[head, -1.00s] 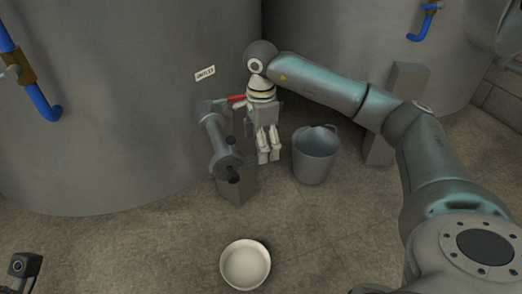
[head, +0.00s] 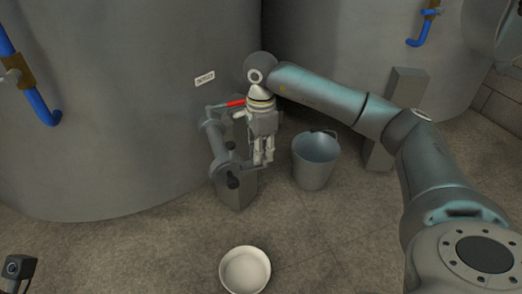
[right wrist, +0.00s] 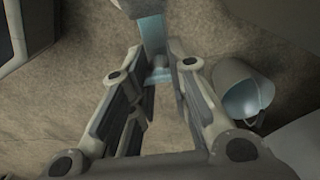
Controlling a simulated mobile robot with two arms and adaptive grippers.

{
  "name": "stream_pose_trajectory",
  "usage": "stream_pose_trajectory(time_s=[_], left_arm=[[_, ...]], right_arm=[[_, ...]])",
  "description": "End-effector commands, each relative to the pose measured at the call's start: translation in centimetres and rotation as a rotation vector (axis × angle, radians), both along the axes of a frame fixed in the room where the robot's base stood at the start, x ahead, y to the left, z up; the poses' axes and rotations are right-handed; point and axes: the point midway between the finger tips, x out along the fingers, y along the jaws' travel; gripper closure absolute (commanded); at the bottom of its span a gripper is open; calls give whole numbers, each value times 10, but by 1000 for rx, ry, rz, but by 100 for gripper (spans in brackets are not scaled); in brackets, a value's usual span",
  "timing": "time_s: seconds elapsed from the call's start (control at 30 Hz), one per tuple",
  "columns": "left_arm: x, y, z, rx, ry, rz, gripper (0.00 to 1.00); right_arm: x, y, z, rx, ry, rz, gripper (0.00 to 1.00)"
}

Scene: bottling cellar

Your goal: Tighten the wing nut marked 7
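A grey pipe fitting (head: 214,135) stands out from the left tank, with dark knob-like parts (head: 232,182) at its lower flange. No number 7 can be read, and I cannot tell which part is the wing nut. My right gripper (head: 264,160) hangs pointing down just right of the fitting, close to its lower end. In the right wrist view its two fingers (right wrist: 162,66) are apart with a clear gap. A pale bluish part (right wrist: 158,74) shows beyond the fingertips; contact cannot be made out.
A grey bucket (head: 315,162) stands right of the gripper; it also shows in the right wrist view (right wrist: 243,90). A white bowl (head: 245,270) lies on the floor in front. A red handle (head: 236,103) tops the fitting. The left tank (head: 120,110) is close behind. Front floor is mostly clear.

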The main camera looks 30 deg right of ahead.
Motion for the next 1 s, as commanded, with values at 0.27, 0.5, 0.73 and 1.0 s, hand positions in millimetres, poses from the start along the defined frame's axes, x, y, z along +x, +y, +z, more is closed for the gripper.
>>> stream_pose_trajectory(time_s=[0.27,0.5,0.73,1.0], left_arm=[[0,0,1,0,-1,0,100],[-2,1,5,-5,3,0,100],[-4,3,-8,-5,87,-3,100],[-8,4,8,-9,108,-5,100]], right_arm=[[0,0,0,0,0,-2,100],[0,0,3,0,0,-58,100],[0,0,5,0,1,-209,100],[0,0,4,-1,2,-453,100]])
